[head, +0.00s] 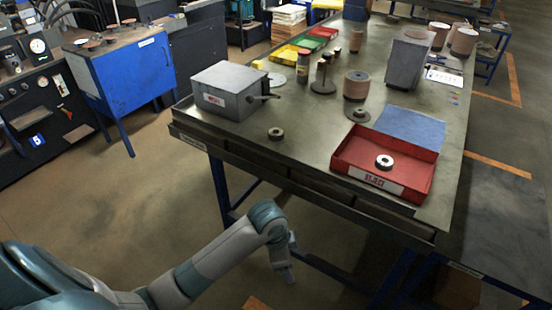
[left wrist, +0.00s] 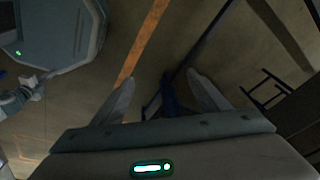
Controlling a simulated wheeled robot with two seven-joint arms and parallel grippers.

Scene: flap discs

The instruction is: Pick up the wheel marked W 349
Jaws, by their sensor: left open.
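Small wheels show in the head view, but their markings are too small to read, so I cannot tell which is W 349. One dark wheel with a hole (head: 276,133) lies on the bench top near its front edge. A pale-centred wheel (head: 384,161) lies in the red tray (head: 434,179). Another dark ring-shaped wheel (head: 358,114) lies just behind the tray. My left gripper (head: 288,275) hangs below the bench top, in front of the bench and apart from every wheel. In the left wrist view its fingers (left wrist: 162,90) are spread and empty. My right gripper is not in view.
The bench (head: 310,160) has a raised front edge and blue legs. A grey box (head: 230,92) stands at its left, a blue cloth (head: 410,127) behind the tray. Stacked discs (head: 356,86) and a grey block (head: 407,62) stand farther back. The bench top between box and tray is mostly clear.

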